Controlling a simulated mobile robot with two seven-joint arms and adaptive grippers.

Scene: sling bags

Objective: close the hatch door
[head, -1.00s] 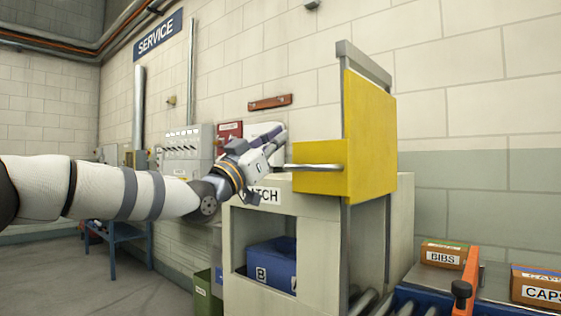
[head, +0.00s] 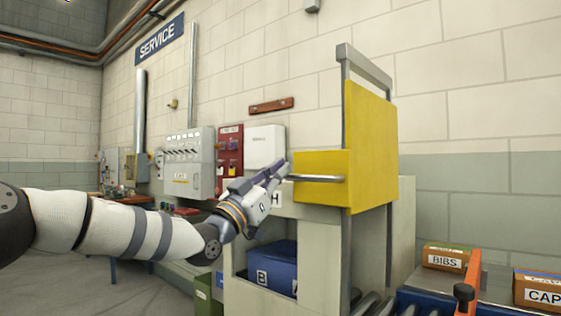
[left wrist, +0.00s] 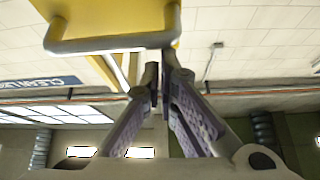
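The yellow hatch door (head: 372,140) stands raised in its grey upright frame, above the grey hatch cabinet (head: 325,250). A grey bar handle (head: 318,178) sticks out from the door's yellow lower front; it also shows at the top of the left wrist view (left wrist: 110,42). The cabinet's front opening is uncovered, with a blue bin (head: 273,268) marked B inside. My left gripper (head: 284,172) is at the handle's left end. In the left wrist view its fingertips (left wrist: 162,72) are together, with nothing seen between them, just below the bar. Contact with the bar is unclear. My right gripper is not in view.
A roller conveyor (head: 375,303) runs at the lower right, with an orange post (head: 465,290) and boxes marked BIBS (head: 446,260) and CAPS (head: 538,290). Wall cabinets (head: 190,165) stand behind my left arm. Open floor lies at the lower left.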

